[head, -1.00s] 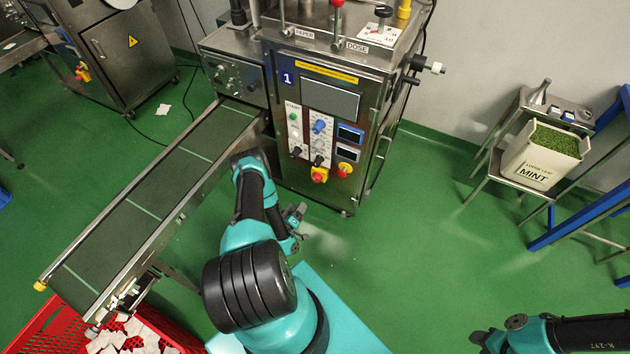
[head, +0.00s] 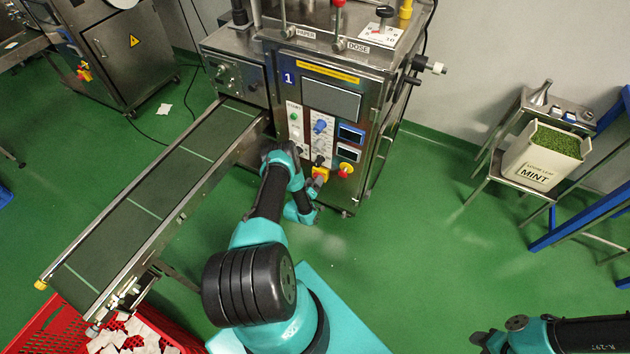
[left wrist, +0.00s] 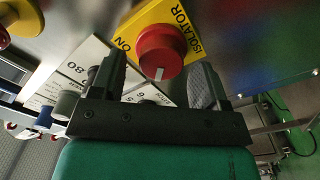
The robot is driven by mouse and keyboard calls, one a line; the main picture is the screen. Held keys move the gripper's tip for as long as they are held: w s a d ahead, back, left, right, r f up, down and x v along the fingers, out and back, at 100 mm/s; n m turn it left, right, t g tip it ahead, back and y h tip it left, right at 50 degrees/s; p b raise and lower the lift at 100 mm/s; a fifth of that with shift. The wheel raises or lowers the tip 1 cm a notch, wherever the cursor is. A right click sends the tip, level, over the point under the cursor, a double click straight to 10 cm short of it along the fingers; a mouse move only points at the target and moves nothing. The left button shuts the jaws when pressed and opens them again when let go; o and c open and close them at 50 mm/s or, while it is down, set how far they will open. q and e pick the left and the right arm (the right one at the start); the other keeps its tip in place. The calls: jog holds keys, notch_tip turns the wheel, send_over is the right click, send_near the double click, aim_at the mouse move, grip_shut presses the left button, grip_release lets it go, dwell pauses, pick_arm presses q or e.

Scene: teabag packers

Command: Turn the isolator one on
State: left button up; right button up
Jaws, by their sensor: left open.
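The isolator is a red knob (left wrist: 161,50) on a yellow plate lettered ISOLATOR and ON. A white mark on the knob points down in the left wrist view, not at the ON lettering on the left. In the head view its yellow plate (head: 320,173) shows low on the front of the machine marked 1 (head: 330,100), partly hidden by my gripper. My left gripper (left wrist: 160,68) is open, its fingers on either side of the knob in the picture; I cannot tell whether they touch it. It also shows in the head view (head: 317,186). My right gripper (head: 485,341) is at the bottom edge, partly cut off.
A red stop button (head: 345,169) sits right of the isolator. Switches and dials (head: 319,127) are above it. A conveyor (head: 150,200) runs left of my left arm to a red crate (head: 45,325). A mint box (head: 540,155) stands right; the floor between is clear.

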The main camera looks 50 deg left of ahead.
pick_arm(q)
jog(key=shift+w+a, duration=0.15)
jog(key=shift+w, duration=0.3)
jog(key=c, duration=0.9)
